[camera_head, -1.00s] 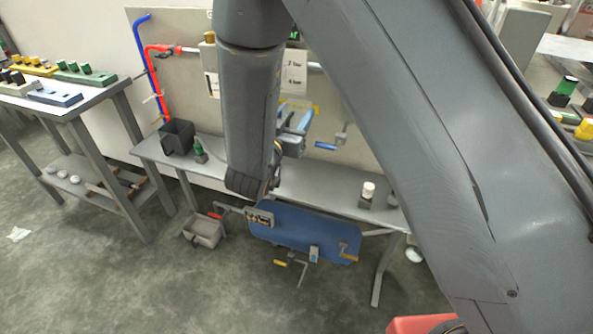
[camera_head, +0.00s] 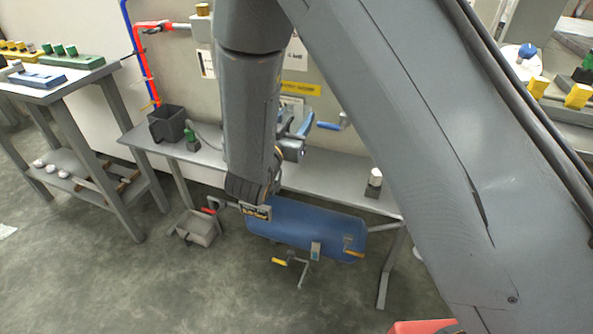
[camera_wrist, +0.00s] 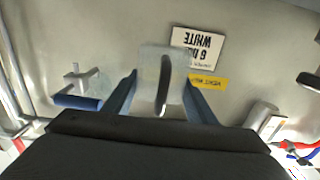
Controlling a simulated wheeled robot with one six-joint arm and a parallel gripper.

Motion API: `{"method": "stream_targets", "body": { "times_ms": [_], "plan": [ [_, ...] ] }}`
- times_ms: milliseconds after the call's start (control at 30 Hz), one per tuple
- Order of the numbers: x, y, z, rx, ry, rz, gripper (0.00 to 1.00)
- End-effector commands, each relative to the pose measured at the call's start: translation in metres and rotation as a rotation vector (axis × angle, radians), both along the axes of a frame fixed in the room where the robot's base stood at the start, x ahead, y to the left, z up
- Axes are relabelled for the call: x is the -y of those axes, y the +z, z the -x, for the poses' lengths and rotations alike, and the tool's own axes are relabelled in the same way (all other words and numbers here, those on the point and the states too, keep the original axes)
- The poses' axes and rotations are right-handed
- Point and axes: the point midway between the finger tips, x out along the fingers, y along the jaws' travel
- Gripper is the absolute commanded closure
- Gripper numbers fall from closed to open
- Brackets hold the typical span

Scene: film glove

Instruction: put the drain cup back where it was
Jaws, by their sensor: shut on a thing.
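My gripper (camera_wrist: 160,92) shows in the wrist view with its two blue fingers on either side of a pale, see-through cup (camera_wrist: 148,62), which looks like the drain cup. It is shut on it. The cup has a dark curved strip down its middle and is in front of the pale wall panel. In the head view my gripper (camera_head: 295,124) is above the grey bench, near the panel. The cup is small and hard to make out there. My arm hides part of the panel and bench.
The grey bench (camera_head: 325,178) carries a black bin (camera_head: 166,125), a green-topped piece (camera_head: 191,138) and a white-capped piece (camera_head: 375,180). A blue tank (camera_head: 300,224) is below, with a grey tray (camera_head: 196,228) beside it. A blue-handled valve (camera_wrist: 78,98) sticks out from the panel.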

Motion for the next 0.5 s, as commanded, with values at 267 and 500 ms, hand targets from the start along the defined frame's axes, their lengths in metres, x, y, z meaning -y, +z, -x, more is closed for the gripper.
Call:
{"method": "stream_targets", "body": {
  "times_ms": [267,500],
  "plan": [
    [0.0,-0.024,-0.003,-0.002,0.0,0.002,0.76],
    [0.0,-0.064,-0.003,-0.002,0.001,0.002,0.76]
  ]
}}
